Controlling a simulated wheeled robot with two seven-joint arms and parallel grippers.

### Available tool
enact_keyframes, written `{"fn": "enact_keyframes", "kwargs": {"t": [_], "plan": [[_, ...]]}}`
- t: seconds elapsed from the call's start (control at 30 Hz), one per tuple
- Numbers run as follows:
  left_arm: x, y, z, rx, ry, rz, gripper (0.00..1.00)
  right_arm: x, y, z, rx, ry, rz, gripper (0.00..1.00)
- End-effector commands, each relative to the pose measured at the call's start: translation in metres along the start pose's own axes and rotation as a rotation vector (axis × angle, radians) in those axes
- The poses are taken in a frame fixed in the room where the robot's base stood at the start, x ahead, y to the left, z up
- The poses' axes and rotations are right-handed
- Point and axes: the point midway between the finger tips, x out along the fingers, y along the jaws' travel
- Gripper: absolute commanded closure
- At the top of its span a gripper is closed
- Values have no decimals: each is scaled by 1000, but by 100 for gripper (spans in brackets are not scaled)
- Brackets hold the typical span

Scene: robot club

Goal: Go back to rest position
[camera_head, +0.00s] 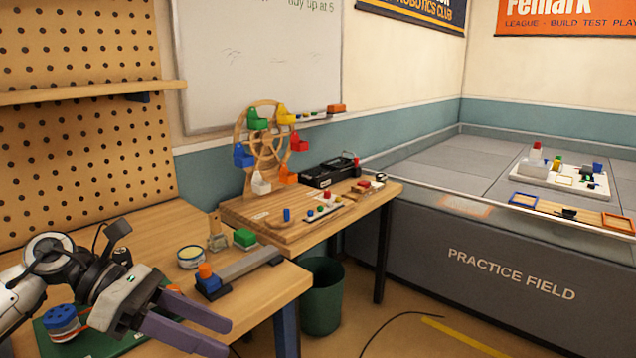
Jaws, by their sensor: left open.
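My left gripper (208,326) is at the lower left of the head view, its arm coming in from the left edge. Its two purple fingers are apart, with nothing seen between them. It hangs over the front part of the near wooden workbench (150,232), above a green mat (50,346). My right gripper does not show.
A blue and red round part (62,322) stands left of the gripper. A tin (190,256), a green block (245,238) and a grey bar (245,266) lie beyond it. A Ferris wheel model (264,150) stands on the farther table. A green bin (322,296) is on the floor.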

Motion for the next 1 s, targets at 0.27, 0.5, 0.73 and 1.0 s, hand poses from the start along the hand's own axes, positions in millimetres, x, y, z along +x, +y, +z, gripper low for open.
{"fn": "enact_keyframes", "kwargs": {"t": [0.27,0.5,0.73,1.0], "plan": [[84,-22,42,-689,-698,-257,52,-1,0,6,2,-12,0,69],[96,28,-37,-1595,-1236,-345,52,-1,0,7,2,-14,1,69],[133,24,-206,-2447,-1584,-265,52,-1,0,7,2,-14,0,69],[175,-49,-335,2380,1367,70,52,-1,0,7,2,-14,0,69]]}}
